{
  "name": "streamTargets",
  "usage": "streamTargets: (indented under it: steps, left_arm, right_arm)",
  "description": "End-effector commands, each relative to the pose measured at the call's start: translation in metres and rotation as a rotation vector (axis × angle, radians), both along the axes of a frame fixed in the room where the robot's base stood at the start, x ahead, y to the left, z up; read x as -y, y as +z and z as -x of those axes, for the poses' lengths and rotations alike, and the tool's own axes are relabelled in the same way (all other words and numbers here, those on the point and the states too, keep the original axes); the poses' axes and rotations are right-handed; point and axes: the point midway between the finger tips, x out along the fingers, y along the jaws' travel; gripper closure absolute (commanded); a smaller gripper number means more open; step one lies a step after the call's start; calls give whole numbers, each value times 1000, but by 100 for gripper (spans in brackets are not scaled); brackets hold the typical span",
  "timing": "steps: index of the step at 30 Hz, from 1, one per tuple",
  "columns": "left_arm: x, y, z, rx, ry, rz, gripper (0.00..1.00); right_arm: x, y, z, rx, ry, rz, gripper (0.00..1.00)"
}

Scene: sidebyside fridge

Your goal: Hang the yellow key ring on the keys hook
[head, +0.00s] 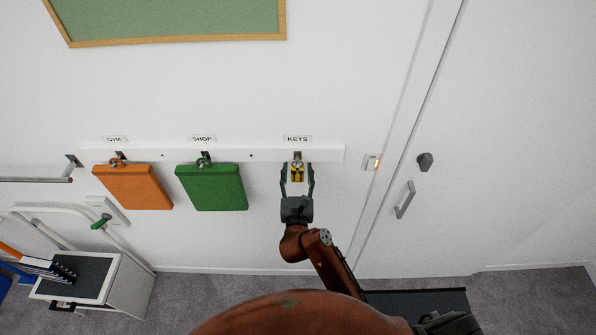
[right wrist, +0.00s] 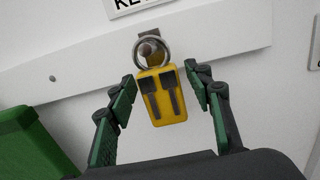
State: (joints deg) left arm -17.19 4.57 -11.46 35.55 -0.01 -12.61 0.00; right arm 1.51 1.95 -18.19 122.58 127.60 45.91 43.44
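The yellow key ring (head: 297,174) is at the keys hook (head: 298,156), under the KEYS label (head: 297,139). In the right wrist view its yellow tag (right wrist: 160,96) hangs below a metal ring (right wrist: 150,51), and the ring is around the hook's round end (right wrist: 150,47). Two dark keys lie against the tag. My right gripper (head: 297,176) is open, with a finger on each side of the tag; the right wrist view shows gaps between the fingers (right wrist: 166,92) and the tag. My left gripper is not in view.
A green bag (head: 212,187) and an orange bag (head: 134,187) hang from the SHOP and GYM hooks on the white rail (head: 250,153). A door with a handle (head: 404,200) is at the right.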

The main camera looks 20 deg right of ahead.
Motion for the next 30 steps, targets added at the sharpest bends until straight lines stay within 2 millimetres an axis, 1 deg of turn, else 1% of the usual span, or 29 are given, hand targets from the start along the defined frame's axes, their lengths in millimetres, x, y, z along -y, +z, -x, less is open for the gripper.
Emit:
streamTargets:
  steps: [6,9,13,17,24,27,30]
  left_arm:
    - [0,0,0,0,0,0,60]
    - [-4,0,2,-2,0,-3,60]
    - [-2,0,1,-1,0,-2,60]
    - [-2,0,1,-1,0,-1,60]
    - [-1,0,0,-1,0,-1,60]
    - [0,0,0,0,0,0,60]
    - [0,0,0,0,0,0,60]
  right_arm:
    - [0,0,0,0,0,0,49]
    - [0,-1,1,-1,0,0,49]
    - [-4,-1,11,-2,1,-1,49]
    - [-10,-3,33,-3,1,-3,49]
    - [-23,-5,81,-4,0,-1,49]
    - [-28,-4,97,-3,0,-2,49]
    - [-31,-4,108,-2,0,-1,49]
